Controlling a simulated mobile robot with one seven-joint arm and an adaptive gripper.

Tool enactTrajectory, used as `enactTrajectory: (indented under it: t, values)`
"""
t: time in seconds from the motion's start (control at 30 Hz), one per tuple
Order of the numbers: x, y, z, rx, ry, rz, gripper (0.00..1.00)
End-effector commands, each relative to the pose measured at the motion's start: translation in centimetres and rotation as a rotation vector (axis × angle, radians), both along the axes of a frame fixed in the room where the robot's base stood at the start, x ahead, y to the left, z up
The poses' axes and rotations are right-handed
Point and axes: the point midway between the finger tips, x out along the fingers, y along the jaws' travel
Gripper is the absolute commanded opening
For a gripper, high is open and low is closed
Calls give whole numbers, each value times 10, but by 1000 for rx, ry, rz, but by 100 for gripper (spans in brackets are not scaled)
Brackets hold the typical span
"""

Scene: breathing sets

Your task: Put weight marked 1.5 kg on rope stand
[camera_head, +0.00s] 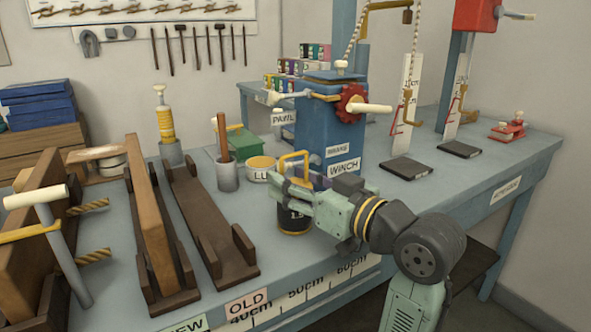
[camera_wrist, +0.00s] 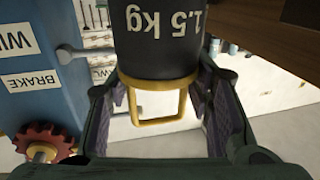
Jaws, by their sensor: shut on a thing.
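The weight marked 1.5 kg (camera_wrist: 165,38) is a black cylinder with a yellow loop handle (camera_wrist: 160,112); its label reads upside down in the wrist view. In the head view the black weight (camera_head: 295,221) shows below my gripper (camera_head: 288,186), near the table's front edge. My gripper is shut on the weight, with a finger on each side. I cannot tell whether its base touches the table. A pale rope (camera_head: 416,42) hangs with a brass hook (camera_head: 407,97) in front of a white scale, right of the blue winch (camera_head: 342,130).
A red-topped stand (camera_head: 474,14) stands at the back right. Dark plates (camera_head: 405,168) lie below the scales. A tin (camera_head: 261,169) and a cup (camera_head: 227,178) stand left of the weight. Wooden frames fill the left. The right tabletop is mostly clear.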

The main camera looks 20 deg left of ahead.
Motion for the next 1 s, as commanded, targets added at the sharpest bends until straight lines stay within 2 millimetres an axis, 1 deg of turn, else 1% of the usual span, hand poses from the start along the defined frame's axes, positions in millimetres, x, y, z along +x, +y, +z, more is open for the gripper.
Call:
enactTrajectory:
  t: [0.03,0.17,0.33,0.37,0.5,0.67,0.9,1.0]
  values:
    - [-1,-1,3,6,-8,-1,0]
    - [-1,-1,4,6,-8,-1,0]
    - [-1,-1,0,7,-7,-1,0]
    - [0,0,-3,1,0,0,47]
    - [0,0,-2,1,0,0,56]
    - [0,0,-2,1,0,0,67]
    - [0,0,-2,1,0,0,67]
    - [0,0,3,0,-1,0,67]
